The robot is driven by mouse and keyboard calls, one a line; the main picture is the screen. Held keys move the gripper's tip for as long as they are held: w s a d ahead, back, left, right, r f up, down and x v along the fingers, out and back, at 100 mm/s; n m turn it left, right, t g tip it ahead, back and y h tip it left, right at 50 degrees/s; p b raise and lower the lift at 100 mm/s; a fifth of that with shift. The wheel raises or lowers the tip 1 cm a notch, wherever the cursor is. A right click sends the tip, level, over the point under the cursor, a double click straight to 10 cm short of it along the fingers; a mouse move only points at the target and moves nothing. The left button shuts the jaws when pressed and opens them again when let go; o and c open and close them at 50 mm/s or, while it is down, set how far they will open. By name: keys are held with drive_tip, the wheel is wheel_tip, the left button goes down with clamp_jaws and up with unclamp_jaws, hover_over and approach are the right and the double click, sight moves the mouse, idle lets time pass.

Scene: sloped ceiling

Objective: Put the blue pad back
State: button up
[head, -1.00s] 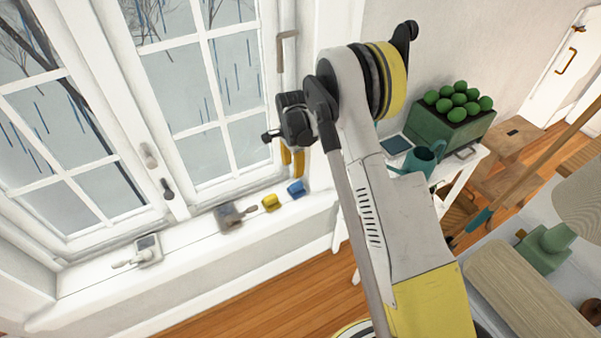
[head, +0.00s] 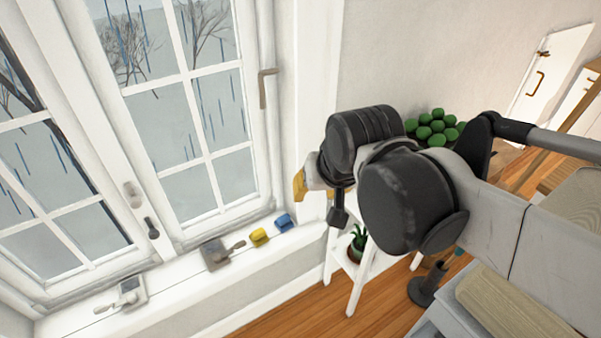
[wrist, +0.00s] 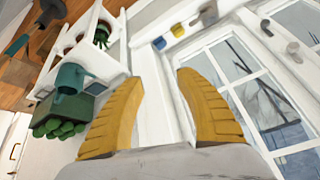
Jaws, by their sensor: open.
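A small blue pad (head: 283,221) lies on the white window sill at its right end, beside a yellow pad (head: 259,237). The blue pad also shows in the wrist view (wrist: 159,43), small and beyond my fingers, with the yellow pad (wrist: 177,30) beside it. My gripper (head: 299,185) is up in front of the wall right of the window, above the sill and apart from the blue pad. In the wrist view its two yellow fingers (wrist: 155,105) are spread with nothing between them. My arm hides part of the shelf.
A grey tool (head: 217,254) and a small white-handled tool (head: 131,293) lie further left on the sill. A white shelf (head: 341,270) holds a potted plant (head: 357,243). A teal watering can (wrist: 72,80) and a green planter (wrist: 62,110) show in the wrist view. A window handle (head: 264,88) juts out.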

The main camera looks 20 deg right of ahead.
drive_tip(key=s, duration=0.1)
drive_tip(key=s+f+n, duration=0.1)
drive_tip(key=s, duration=0.1)
drive_tip(key=s+n+t, duration=0.1)
drive_tip(key=s, duration=0.1)
drive_tip(key=shift+f, duration=0.25)
idle(0.9)
